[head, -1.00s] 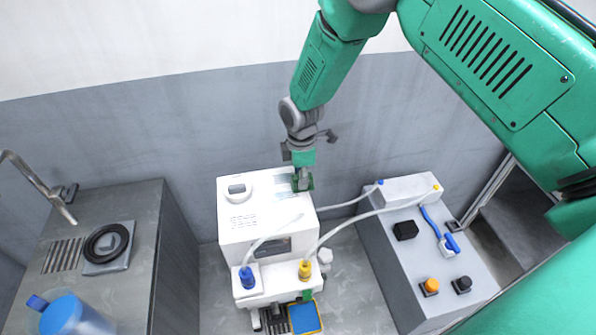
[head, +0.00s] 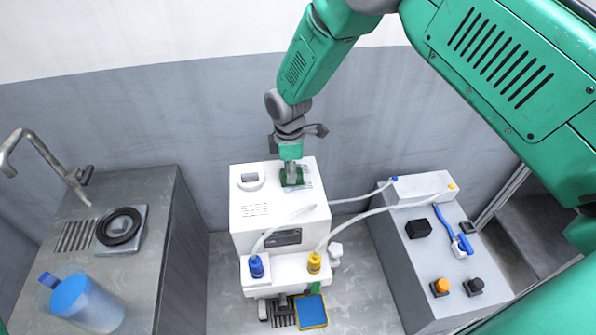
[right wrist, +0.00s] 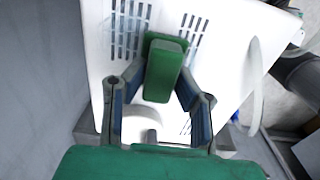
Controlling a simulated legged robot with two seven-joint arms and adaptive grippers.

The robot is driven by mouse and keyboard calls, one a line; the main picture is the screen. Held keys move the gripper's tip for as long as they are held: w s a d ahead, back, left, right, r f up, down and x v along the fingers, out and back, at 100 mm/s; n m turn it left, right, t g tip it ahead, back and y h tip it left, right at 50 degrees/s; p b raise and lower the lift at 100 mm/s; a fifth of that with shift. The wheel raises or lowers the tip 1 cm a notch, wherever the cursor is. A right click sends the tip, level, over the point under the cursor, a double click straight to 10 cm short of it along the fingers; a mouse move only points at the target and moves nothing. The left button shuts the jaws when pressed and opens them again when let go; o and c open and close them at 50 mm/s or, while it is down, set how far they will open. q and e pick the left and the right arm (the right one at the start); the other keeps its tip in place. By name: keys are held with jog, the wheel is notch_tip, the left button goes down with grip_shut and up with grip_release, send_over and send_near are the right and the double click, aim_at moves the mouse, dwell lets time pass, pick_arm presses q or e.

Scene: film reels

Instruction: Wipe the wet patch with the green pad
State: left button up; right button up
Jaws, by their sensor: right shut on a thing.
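My right gripper (head: 291,173) is shut on the green pad (head: 292,181), over the rear right of the white machine's top (head: 275,205). In the right wrist view the pad (right wrist: 164,66) sits between the two fingers (right wrist: 160,92), above the slotted white surface (right wrist: 226,35). The pad looks down at the surface, but I cannot tell if it touches. A faint greyish, shiny area, seemingly the wet patch (head: 307,183), shows just right of the pad. The pad and gripper hide part of it. My left gripper is not in view.
A raised white ring (head: 250,182) stands left of the pad on the machine. Blue (head: 256,266) and yellow (head: 314,263) hose fittings are at its front. Hoses run to a grey console (head: 435,255) at right. A sink counter (head: 140,220) with a blue-lidded jug (head: 85,302) is at left.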

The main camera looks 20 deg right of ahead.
aim_at(303, 182)
jog(key=shift+w+a+f+b, duration=0.1)
jog(key=shift+w+a+b, duration=0.05)
jog(key=shift+a, duration=0.85)
jog(key=shift+w+a+b, duration=0.15)
jog(key=shift+a, duration=0.85)
jog(key=shift+s+a+r+p, duration=0.15)
jog(key=shift+s+r+p, duration=0.05)
jog(key=shift+s+p, duration=0.45)
jog(key=shift+s+d+f+p, duration=0.1)
jog(key=shift+s+d+p, duration=0.15)
jog(key=shift+d, duration=0.9)
jog(key=shift+s+d+p, duration=0.25)
jog(key=shift+d, duration=0.85)
jog(key=shift+s+d+f, duration=0.1)
jog(key=shift+s+d, duration=0.1)
jog(key=shift+d, duration=0.35)
jog(key=shift+s+d, duration=0.2)
jog(key=shift+d, duration=0.35)
jog(key=shift+s+d+p, duration=0.3)
jog(key=shift+d+p, duration=0.25)
jog(key=shift+d, duration=0.35)
jog(key=shift+s+d, duration=0.1)
jog(key=shift+d, duration=0.65)
notch_tip(303, 182, up, 4)
jog(key=shift+a+r+p, duration=0.1)
jog(key=shift+r+p, duration=0.15)
jog(key=shift+p, duration=0.1)
jog(key=shift+r, duration=0.85)
